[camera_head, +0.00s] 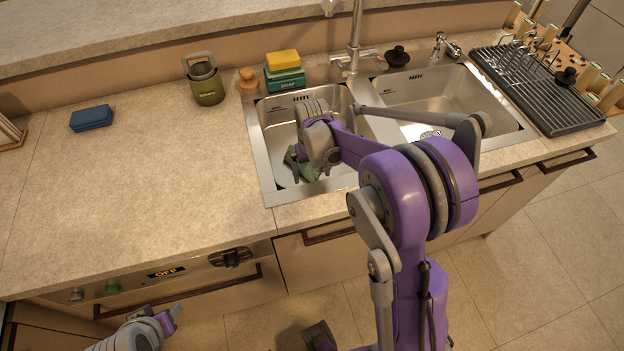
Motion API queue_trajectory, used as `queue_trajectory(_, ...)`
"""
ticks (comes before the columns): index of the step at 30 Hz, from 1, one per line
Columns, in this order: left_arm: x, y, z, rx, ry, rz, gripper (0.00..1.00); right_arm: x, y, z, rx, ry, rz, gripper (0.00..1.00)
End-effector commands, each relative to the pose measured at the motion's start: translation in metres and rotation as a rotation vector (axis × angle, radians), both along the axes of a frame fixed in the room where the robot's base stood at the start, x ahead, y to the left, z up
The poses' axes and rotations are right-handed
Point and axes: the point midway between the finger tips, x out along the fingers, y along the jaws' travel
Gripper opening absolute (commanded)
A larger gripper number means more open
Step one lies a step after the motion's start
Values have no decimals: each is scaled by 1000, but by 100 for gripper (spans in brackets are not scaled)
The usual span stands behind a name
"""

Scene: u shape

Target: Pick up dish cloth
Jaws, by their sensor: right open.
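A crumpled green dish cloth (303,167) lies in the left basin of the sink (262,167). My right gripper (309,175) reaches down into that basin and is open at the cloth. The gripper's body and arm cover part of the cloth, and I cannot tell whether the fingers touch it. My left gripper (172,315) is low at the left, in front of the counter and away from the sink. Its fingers show too little to tell how far apart they are.
A faucet (355,40) rises behind the sink. A dish rack (540,90) is at the right. The left counter is mostly clear around a blue sponge (91,118).

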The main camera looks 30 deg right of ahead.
Motion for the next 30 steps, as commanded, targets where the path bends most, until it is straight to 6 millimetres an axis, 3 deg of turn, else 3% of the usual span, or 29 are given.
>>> queue_trajectory(8,0,0,0,0,0,0,50,0,0,0,0,0,0,100)
queue_trajectory(25,-4,0,-20,0,9,0,50,0,0,-22,0,1,0,100)
queue_trajectory(30,-4,0,-18,0,8,0,50,0,0,-20,0,0,0,86)
